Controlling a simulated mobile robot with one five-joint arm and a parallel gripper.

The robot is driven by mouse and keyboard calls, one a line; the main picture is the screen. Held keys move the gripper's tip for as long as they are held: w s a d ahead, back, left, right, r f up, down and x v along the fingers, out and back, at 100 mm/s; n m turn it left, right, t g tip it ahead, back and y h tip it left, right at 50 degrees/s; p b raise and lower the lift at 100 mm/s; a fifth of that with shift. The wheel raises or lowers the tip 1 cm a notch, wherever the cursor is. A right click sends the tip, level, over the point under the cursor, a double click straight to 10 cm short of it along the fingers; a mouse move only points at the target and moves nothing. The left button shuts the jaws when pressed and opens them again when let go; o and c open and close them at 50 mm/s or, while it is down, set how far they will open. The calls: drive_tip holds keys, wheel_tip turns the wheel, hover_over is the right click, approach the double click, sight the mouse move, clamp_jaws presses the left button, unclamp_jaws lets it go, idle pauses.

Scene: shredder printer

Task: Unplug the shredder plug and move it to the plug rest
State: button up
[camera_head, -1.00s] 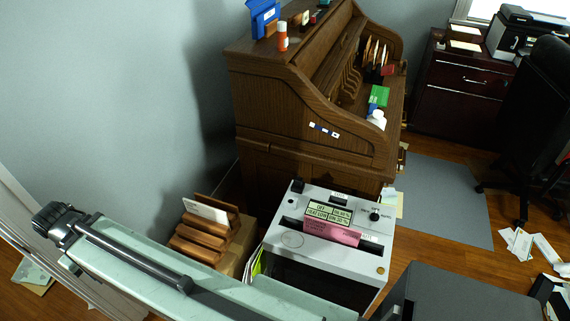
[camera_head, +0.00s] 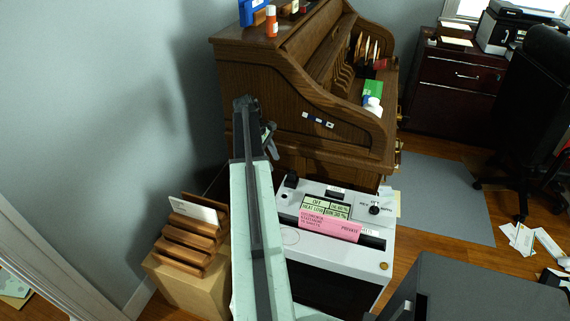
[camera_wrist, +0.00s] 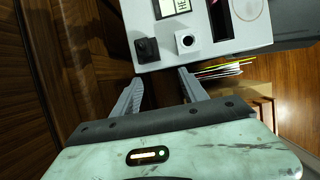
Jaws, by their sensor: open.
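The shredder (camera_head: 290,238) is a white-topped machine with a dark front, standing beside the wooden desk. A black block that looks like the plug (camera_head: 291,179) sits at its back left corner; it also shows in the wrist view (camera_wrist: 147,49), just beyond my left fingertip. Beside it there is a white block with a dark round hole (camera_wrist: 187,41); I cannot tell whether this is the plug rest. My gripper (camera_wrist: 160,77) is open, its fingers apart with nothing between them, short of the shredder's edge. In the head view my arm hides the shredder's left side.
The roll-top desk (camera_head: 262,82) stands close behind the shredder. A wooden letter rack (camera_head: 191,240) on a box is at the left. A pink sheet (camera_head: 330,225) stands in the shredder slot. A dark grey cabinet (camera_head: 480,290) is at front right. Papers (camera_wrist: 224,68) lie beside the shredder.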

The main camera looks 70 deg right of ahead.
sight(293, 172)
drive_tip(key=s+d+f+b, duration=0.1)
drive_tip(key=s+f+b, duration=0.1)
drive_tip(key=s+d+f+b, duration=0.1)
drive_tip(key=s+f+b, duration=0.1)
drive_tip(key=f+b, duration=0.1)
drive_tip(key=s+d+f+b, duration=0.1)
drive_tip(key=s+f+b, duration=0.1)
drive_tip(key=s+f, duration=0.1)
drive_tip(key=shift+s+b, duration=0.1)
drive_tip(key=shift+b, duration=0.25)
drive_tip(key=shift+r, duration=0.2)
clamp_jaws()
idle(0.6)
drive_tip(key=shift+r+p, duration=0.1)
drive_tip(key=shift+p, duration=0.2)
idle(0.6)
drive_tip(key=shift+r+p, duration=0.45)
drive_tip(key=shift+r, duration=0.05)
